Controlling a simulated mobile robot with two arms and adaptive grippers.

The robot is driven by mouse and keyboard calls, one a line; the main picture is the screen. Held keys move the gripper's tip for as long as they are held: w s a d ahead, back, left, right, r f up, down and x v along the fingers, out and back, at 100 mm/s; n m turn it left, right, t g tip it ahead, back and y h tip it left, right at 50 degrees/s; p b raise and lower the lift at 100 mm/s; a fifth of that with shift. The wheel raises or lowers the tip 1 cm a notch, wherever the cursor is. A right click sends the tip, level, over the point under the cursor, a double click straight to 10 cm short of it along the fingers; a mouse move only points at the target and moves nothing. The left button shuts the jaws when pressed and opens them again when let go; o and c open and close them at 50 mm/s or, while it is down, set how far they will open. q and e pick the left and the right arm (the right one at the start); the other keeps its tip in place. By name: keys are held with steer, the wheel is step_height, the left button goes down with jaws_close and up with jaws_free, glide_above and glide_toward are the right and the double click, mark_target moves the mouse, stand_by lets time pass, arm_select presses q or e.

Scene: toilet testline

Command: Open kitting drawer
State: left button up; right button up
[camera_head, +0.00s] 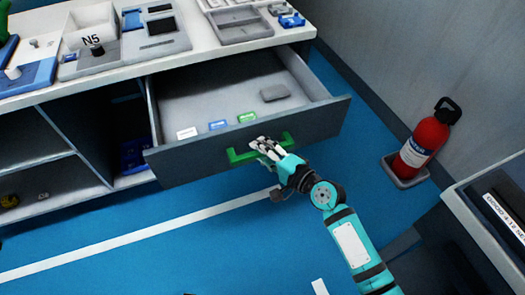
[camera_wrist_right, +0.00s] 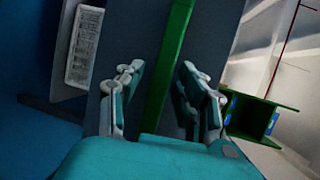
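The kitting drawer (camera_head: 325,116) is pulled well out from under the white counter, and its inside shows. Its dark front carries a green handle (camera_head: 240,157). My right gripper (camera_head: 266,147) is at the middle of this handle in the head view. In the right wrist view the green handle bar (camera_wrist_right: 168,70) passes between the two fingers of my right gripper (camera_wrist_right: 163,72). The fingers stand apart, with a narrow gap visible beside the bar. My left gripper is not in view.
The drawer holds a grey block (camera_head: 275,93) and several small labels near its front. The white counter (camera_head: 206,48) carries trays and fixtures. A fire extinguisher (camera_head: 427,139) stands at the right, near a grey cabinet edge (camera_head: 468,212). Blue floor in front is clear.

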steer(key=v, duration=1.2)
